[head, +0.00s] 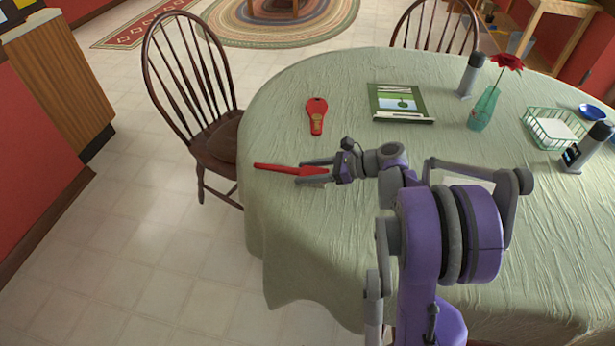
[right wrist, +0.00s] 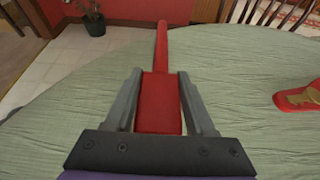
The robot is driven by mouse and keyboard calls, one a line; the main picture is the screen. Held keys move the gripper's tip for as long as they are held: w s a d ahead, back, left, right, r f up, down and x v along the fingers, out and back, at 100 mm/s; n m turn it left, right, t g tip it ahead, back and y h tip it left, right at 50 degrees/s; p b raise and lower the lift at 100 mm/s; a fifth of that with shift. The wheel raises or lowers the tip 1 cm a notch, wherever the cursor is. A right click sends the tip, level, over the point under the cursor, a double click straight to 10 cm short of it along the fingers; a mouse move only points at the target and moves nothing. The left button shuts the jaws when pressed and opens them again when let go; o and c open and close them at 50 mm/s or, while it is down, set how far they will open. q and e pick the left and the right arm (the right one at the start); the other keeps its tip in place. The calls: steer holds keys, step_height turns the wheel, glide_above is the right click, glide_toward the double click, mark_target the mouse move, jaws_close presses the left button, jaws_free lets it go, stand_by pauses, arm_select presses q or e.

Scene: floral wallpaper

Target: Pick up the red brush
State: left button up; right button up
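The red brush (head: 278,168) lies near the left edge of the round table, its long thin handle pointing left. In the right wrist view the brush (right wrist: 160,100) runs straight ahead, its wide part between my fingers and its handle beyond the tips. My right gripper (head: 299,172) is open around the wide part, one finger on each side. In the right wrist view the fingertips of my right gripper (right wrist: 160,72) are very close to the brush's sides; I cannot tell if they touch. My left gripper is not in view.
A red paddle-shaped item (head: 316,115) lies beyond the brush on the green tablecloth (head: 360,230). Farther right are a framed picture (head: 400,104), a vase with a red flower (head: 484,108), bottles and a wire basket (head: 553,130). A wooden chair (head: 200,90) stands left.

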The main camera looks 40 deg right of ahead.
jaws_close()
